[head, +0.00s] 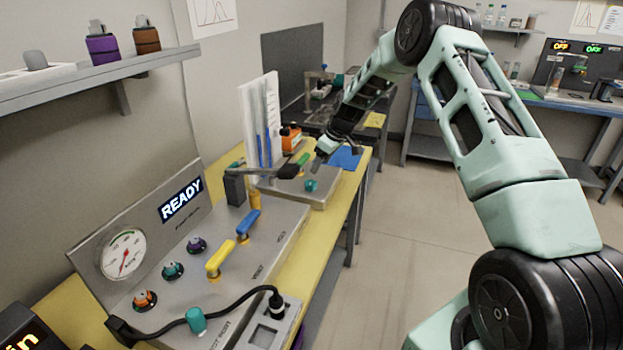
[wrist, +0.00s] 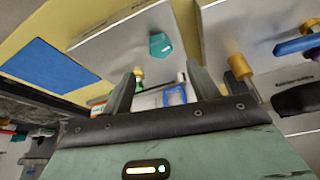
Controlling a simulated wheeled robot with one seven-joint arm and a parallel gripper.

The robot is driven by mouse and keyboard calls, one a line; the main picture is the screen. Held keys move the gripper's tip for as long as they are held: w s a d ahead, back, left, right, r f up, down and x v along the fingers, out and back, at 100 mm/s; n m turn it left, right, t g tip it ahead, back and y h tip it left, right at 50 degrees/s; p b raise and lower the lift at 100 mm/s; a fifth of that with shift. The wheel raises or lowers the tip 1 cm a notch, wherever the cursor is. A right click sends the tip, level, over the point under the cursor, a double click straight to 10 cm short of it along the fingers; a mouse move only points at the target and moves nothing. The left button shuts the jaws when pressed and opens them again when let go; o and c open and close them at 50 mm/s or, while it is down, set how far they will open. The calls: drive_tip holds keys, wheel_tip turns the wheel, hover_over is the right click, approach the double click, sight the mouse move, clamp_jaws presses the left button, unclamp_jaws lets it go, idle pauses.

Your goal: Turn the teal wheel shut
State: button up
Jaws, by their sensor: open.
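A small teal wheel (head: 311,186) stands on a grey metal plate (head: 325,199) at the far end of the yellow bench. It also shows in the wrist view as a teal faceted knob (wrist: 160,44), above and beyond my fingertips. My gripper (head: 318,163) is just above and behind it in the head view. In the wrist view its two fingers (wrist: 163,82) are spread, with nothing held between them. The gripper looks apart from the wheel. Another teal knob (head: 195,320) sits on the near panel.
A black-gripped lever (head: 288,171) lies close left of my gripper. The near panel (head: 265,250) carries yellow (head: 218,258) and blue (head: 248,224) handles, several dials and a black cable. A blue sheet (head: 346,157) lies behind the plate. The floor right of the bench is clear.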

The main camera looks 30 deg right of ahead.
sight(311, 183)
drive_tip(key=p+x, duration=0.1)
drive_tip(key=x, duration=0.8)
drive_tip(key=shift+f+p, duration=0.15)
drive_tip(key=shift+p, duration=0.25)
drive_tip(key=shift+c, duration=0.2)
drive_tip(key=c, duration=0.9)
